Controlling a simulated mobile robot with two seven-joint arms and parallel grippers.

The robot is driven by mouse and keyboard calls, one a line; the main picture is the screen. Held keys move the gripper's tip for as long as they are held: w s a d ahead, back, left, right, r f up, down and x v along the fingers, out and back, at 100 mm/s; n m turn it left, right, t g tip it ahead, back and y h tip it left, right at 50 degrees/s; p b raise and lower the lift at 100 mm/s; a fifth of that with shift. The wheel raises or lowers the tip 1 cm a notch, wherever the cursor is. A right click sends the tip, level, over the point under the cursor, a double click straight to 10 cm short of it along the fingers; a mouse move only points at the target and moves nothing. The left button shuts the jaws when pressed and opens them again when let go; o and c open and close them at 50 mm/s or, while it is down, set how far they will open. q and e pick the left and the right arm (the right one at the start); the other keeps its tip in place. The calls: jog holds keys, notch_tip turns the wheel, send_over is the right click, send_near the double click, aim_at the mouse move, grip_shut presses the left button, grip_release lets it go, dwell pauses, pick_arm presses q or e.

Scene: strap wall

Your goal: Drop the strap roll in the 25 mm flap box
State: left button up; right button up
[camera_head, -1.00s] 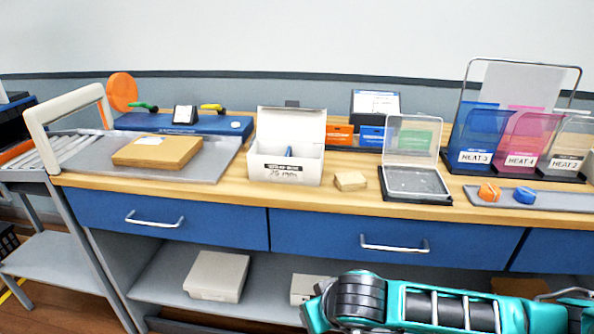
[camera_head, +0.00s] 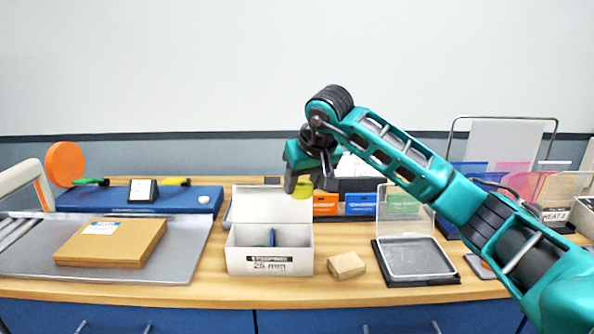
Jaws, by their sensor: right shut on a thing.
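The white 25 mm flap box (camera_head: 240,262) stands on the bench with its lid up at the back. A blue item (camera_head: 271,237) and a bit of green show inside it. My right gripper (camera_head: 301,186) hangs above and a little right of the box's opening, pointing down. It is shut on a yellow strap roll (camera_head: 303,192), which is partly hidden by the fingers and apart from the box. My left gripper is not in view.
A small tan block (camera_head: 346,265) sits just right of the box. A clear-lidded black tray (camera_head: 416,260) stands further right. Orange (camera_head: 325,205) and blue boxes stand behind. A brown carton (camera_head: 110,243) lies on the grey plate at left.

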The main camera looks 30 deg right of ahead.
jog(key=shift+w+f, duration=0.1)
jog(key=shift+f, duration=0.15)
notch_tip(320, 180, down, 4)
jog(key=shift+r+b, duration=0.25)
jog(key=shift+b, duration=0.4)
jog(key=shift+f+b, duration=0.65)
jog(key=shift+f, duration=0.1)
jog(key=o, duration=1.1)
jog(key=shift+r, duration=0.1)
send_near(306, 196)
